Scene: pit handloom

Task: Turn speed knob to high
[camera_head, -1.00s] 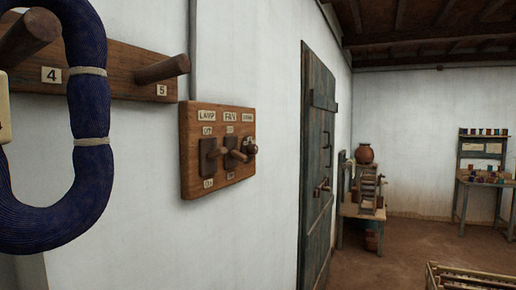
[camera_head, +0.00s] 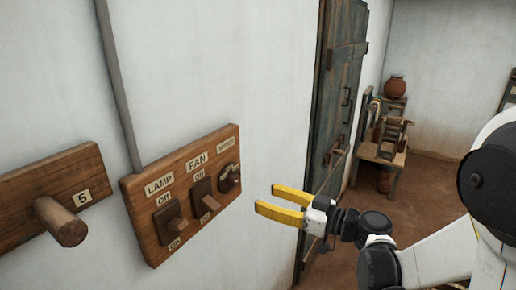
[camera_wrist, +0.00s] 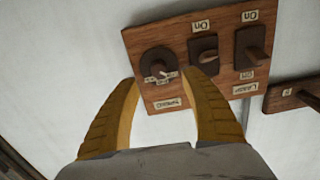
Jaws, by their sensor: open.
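The speed knob (camera_head: 232,184) is a small dark round knob at the right end of a wooden switch board (camera_head: 157,251) on the white wall. In the wrist view, which shows the board upside down, the knob (camera_wrist: 158,66) lies just beyond the tip of the left finger. My gripper (camera_head: 265,200) has two yellow fingers, open and empty, to the right of the knob and apart from it. In the wrist view my gripper (camera_wrist: 168,80) has its fingertips spread, and they overlap the board's lower part. The knob's setting is too small to read.
A lamp switch (camera_head: 170,222) and a fan switch (camera_head: 204,198) stick out left of the knob. A wooden peg (camera_head: 62,222) on a rail is farther left. A dark plank door (camera_head: 335,110) stands right of the board. A table with a clay pot (camera_head: 395,86) is beyond.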

